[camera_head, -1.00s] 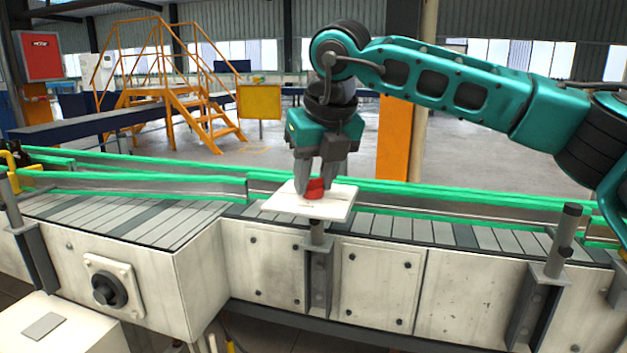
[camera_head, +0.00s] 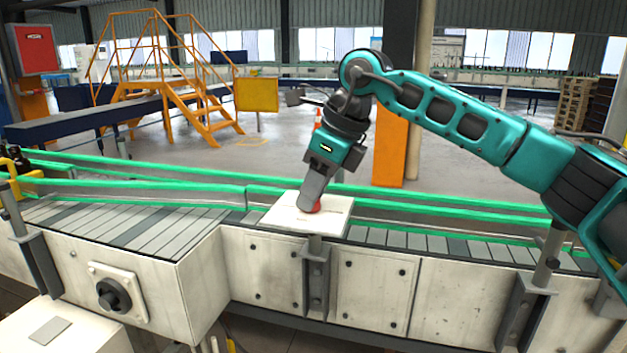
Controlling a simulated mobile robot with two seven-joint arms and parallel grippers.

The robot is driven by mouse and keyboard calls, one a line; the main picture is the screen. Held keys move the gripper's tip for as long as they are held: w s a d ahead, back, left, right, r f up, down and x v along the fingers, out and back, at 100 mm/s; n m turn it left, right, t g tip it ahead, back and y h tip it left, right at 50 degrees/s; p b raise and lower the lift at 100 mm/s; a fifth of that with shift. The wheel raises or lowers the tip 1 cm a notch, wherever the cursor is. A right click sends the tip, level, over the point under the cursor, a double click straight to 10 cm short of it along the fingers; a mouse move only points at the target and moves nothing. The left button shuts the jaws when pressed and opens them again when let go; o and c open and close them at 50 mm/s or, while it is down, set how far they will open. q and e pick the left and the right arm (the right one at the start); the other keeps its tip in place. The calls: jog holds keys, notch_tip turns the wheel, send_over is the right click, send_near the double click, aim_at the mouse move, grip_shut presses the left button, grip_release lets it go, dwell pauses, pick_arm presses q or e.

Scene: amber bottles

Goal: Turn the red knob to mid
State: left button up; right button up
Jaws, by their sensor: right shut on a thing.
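The red knob (camera_head: 316,207) sits on a white square panel (camera_head: 338,212) mounted on a post at the conveyor's front edge. My right gripper (camera_head: 311,205) reaches down onto the panel and is shut on the knob. Its fingers hide most of the knob, so only a red sliver shows at their right side. I cannot read the knob's angle or any marks for mid. My right wrist is tilted, leaning up to the right. My left gripper is not in view.
A slatted conveyor (camera_head: 150,221) with green rails runs behind and beside the panel. A black rotary switch (camera_head: 113,295) is on the conveyor's front at the left. Dark bottles (camera_head: 18,158) stand at the far left. Yellow stairs (camera_head: 180,90) are far behind.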

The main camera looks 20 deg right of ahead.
jog(key=shift+n, duration=0.4)
jog(key=o, duration=1)
jog(key=shift+o, duration=0.2)
jog(key=p+v, duration=0.1)
jog(key=v, duration=1.2)
jog(key=shift+w, duration=0.15)
